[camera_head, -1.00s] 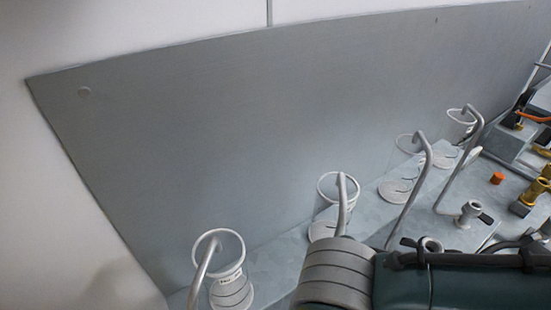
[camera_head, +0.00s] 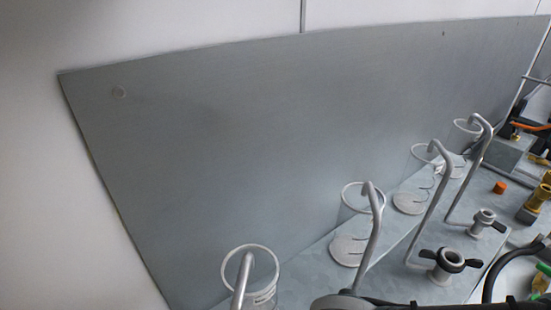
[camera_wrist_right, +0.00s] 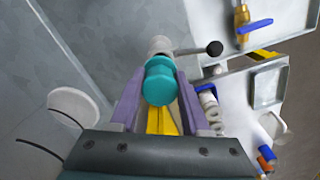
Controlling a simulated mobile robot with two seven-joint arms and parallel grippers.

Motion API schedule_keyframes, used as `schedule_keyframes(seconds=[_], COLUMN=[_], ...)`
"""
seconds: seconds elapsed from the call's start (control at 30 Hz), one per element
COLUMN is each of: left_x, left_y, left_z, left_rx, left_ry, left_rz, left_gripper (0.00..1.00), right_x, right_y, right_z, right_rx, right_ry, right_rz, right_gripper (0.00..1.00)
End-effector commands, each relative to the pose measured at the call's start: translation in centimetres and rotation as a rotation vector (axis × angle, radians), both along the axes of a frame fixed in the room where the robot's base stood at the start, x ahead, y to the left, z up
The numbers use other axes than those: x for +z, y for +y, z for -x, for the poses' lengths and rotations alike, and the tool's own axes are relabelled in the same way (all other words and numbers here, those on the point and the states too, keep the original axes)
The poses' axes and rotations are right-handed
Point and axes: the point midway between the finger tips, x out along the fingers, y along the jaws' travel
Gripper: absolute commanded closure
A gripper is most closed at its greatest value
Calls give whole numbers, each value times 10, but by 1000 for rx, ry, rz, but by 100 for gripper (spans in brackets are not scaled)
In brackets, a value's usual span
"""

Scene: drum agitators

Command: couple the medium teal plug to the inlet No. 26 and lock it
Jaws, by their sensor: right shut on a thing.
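In the right wrist view, a teal plug (camera_wrist_right: 158,84) lies between the purple fingers of my right gripper (camera_wrist_right: 160,92), which is shut on it. Just beyond the plug is a pale grey cylindrical fitting (camera_wrist_right: 158,46) with a black-knobbed lever (camera_wrist_right: 213,48) out to its right. I cannot tell whether plug and fitting touch. The head view shows a grey inlet with two black levers (camera_head: 447,266) at lower right and a smaller grey inlet (camera_head: 484,221) behind it. No inlet number is legible. My left gripper is out of view.
Bent metal pipes (camera_head: 370,235) and ring holders (camera_head: 364,197) stand along a grey wall panel (camera_head: 260,140). An orange cap (camera_head: 499,187) and brass fittings (camera_head: 538,200) are at the right. A blue-handled brass valve (camera_wrist_right: 243,25) is at upper right in the wrist view.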

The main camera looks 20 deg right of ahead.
Motion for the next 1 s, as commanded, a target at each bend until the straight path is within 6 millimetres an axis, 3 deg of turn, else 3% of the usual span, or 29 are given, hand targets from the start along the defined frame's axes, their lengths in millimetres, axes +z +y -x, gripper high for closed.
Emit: schedule_keyframes(seconds=[1.0], left_x=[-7], left_y=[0], left_z=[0], left_rx=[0], left_ry=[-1], left_rz=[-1], left_gripper=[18], right_x=[-11], right_y=[0], right_z=[0], right_rx=[0], right_ry=[0], right_rz=[0], right_gripper=[100])
